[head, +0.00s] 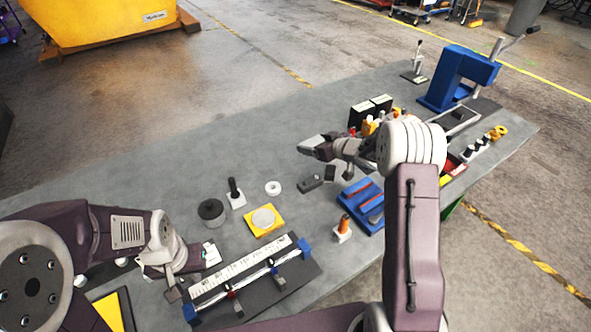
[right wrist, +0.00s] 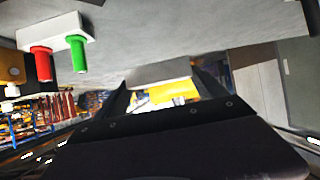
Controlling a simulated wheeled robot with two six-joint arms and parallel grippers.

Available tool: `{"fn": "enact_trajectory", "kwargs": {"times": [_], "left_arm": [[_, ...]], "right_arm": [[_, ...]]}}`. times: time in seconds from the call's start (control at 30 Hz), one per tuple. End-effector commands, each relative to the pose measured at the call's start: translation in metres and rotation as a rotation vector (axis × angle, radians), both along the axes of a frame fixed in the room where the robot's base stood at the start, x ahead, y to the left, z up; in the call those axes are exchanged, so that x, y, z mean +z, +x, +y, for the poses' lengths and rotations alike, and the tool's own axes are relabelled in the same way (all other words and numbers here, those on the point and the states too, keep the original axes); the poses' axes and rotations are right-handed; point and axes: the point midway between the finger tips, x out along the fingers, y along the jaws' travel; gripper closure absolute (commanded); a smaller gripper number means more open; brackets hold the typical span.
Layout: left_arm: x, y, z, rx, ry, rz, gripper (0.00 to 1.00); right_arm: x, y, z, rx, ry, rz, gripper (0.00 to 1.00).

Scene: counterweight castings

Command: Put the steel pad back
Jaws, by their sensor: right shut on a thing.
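My right gripper (head: 318,147) is shut on a light grey metal block, probably the steel pad (head: 311,143), above the middle of the table. In the right wrist view the pad (right wrist: 158,73) shows as a pale slab across the fingertips (right wrist: 165,88). A blue tray (head: 349,203) with red strips and a grey piece lies below and right of this gripper. My left gripper (head: 176,280) is low at the table's left, beside a long scale fixture (head: 245,275); its finger gap is not clear.
A blue press (head: 455,80) stands at the far right. The table's back left is clear.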

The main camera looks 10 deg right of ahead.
Motion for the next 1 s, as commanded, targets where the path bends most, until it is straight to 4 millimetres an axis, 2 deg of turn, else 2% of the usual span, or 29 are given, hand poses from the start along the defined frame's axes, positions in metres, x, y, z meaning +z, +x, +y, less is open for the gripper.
{"fn": "enact_trajectory", "kwargs": {"times": [0.03,0.13,0.23,0.37,0.47,0.8,0.9,1.0], "left_arm": [[0.007,0.000,0.000,0.000,0.000,0.000,1.00],[0.010,0.000,0.000,0.000,0.000,0.000,1.00],[0.011,0.000,0.000,0.000,0.000,0.000,1.00],[0.011,0.000,0.000,0.000,0.000,0.000,1.00],[0.009,0.000,0.000,0.000,0.000,0.000,1.00],[0.011,0.000,0.000,0.000,0.000,0.000,1.00],[0.012,0.000,0.000,0.000,0.000,0.000,1.00],[0.012,0.000,0.000,0.000,0.000,0.000,1.00]], "right_arm": [[0.001,0.000,-0.020,-0.021,0.003,-0.001,0.91],[-0.005,-0.003,-0.047,-0.043,0.005,0.003,0.91],[-0.009,-0.004,-0.060,-0.053,0.005,0.003,0.91],[-0.011,-0.005,-0.063,-0.056,0.005,0.003,0.91],[-0.018,-0.003,-0.051,-0.051,0.007,0.005,0.91],[-0.068,0.016,0.032,-0.051,0.007,0.006,0.91],[-0.076,0.020,0.046,-0.053,0.005,0.004,0.91],[-0.080,0.022,0.051,-0.056,0.005,0.003,0.91]]}}
